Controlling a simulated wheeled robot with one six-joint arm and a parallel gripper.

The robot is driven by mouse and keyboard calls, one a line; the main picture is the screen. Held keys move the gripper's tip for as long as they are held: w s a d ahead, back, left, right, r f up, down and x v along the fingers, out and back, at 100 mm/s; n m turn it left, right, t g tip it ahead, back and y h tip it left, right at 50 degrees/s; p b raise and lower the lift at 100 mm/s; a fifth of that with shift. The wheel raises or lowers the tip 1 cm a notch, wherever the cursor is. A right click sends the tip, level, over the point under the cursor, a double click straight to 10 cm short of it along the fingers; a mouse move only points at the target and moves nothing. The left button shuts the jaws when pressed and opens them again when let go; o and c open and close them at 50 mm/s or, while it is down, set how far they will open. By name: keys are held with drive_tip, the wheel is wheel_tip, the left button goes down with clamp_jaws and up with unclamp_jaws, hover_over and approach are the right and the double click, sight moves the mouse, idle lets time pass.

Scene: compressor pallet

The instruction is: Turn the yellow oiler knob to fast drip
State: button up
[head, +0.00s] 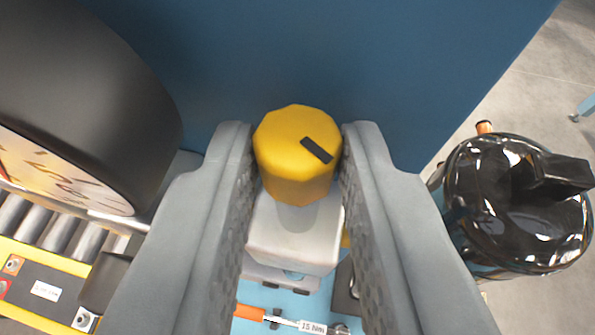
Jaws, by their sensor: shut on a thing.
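The yellow oiler knob (286,152) stands upright in the middle of the head view, on top of a pale grey oiler body (294,240). A black pointer mark (317,150) on its top runs slantwise, from the upper left toward the lower right, near the right edge. My gripper (298,160) reaches in from below, with one grey finger on each side of the knob. The fingers are shut on the knob. No drip scale or fast-drip label shows around the knob.
A large black round gauge (80,120) stands close on the left. A glossy black rounded vessel (515,205) stands on the right. A blue panel (330,60) rises behind. An orange-handled tool labelled 15 Nm (250,312) lies below. Metal rollers (60,232) are at lower left.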

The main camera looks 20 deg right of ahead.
drive_tip(key=shift+d+n+t+y, duration=0.25)
drive_tip(key=shift+n+t+y, duration=0.15)
drive_tip(key=shift+n+y, duration=0.85)
drive_tip(key=shift+y, duration=0.35)
drive_tip(key=o, duration=0.7)
drive_tip(key=shift+s, duration=0.1)
drive_tip(key=v, duration=1.7)
drive_tip(key=shift+s, duration=0.1)
drive_tip(key=shift+o, duration=0.4)
